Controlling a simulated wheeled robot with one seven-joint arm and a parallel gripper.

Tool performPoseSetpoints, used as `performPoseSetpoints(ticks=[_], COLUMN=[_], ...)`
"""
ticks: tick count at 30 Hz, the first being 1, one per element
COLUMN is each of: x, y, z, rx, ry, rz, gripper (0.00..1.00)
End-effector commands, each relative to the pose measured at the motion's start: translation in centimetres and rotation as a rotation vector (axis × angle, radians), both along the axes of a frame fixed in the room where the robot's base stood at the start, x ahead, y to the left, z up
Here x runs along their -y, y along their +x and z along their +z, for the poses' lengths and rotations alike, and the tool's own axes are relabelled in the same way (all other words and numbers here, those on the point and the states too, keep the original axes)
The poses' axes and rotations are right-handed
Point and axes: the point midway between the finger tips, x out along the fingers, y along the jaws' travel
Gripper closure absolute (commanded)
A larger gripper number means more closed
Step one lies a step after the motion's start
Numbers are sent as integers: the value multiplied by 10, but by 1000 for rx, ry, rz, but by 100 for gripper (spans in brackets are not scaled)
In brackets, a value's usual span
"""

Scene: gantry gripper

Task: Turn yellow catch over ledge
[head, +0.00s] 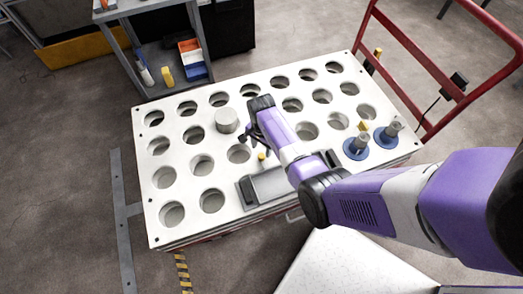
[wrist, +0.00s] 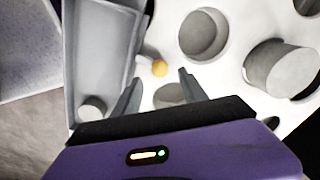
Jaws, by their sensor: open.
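The yellow catch (head: 262,156) is a small rounded knob beside the grey tray-like fixture (head: 247,193) on the white perforated table. In the wrist view the yellow catch (wrist: 159,69) sits on a short pale stem that points toward the fixture's raised edge (wrist: 132,50), which looks like the ledge. My gripper (head: 256,143) is just above the table by the catch. In the wrist view my gripper (wrist: 160,77) is open, its fingertips either side of the line to the catch. Contact cannot be told. The stem's far end is hard to make out.
A grey cylinder (head: 227,121) stands on the white table (head: 180,134) left of my gripper. Several round holes fill the tabletop. Two blue-based posts (head: 356,147) (head: 388,135) stand at the right. A red frame (head: 430,75) rises behind the right side.

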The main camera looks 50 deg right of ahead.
Motion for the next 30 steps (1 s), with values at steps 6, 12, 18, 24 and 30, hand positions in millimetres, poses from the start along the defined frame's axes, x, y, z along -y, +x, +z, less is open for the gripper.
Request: performPoseSetpoints(ticks=[6,12,18,24,30], x=[0,0,0,0,6], y=[0,0,0,0,11], z=[23,25,24,24,25], rx=[1,-1,0,0,43], ry=[-1,0,0,0,-27], rz=[0,0,0,0,69], gripper=[50,50,50,50,50])
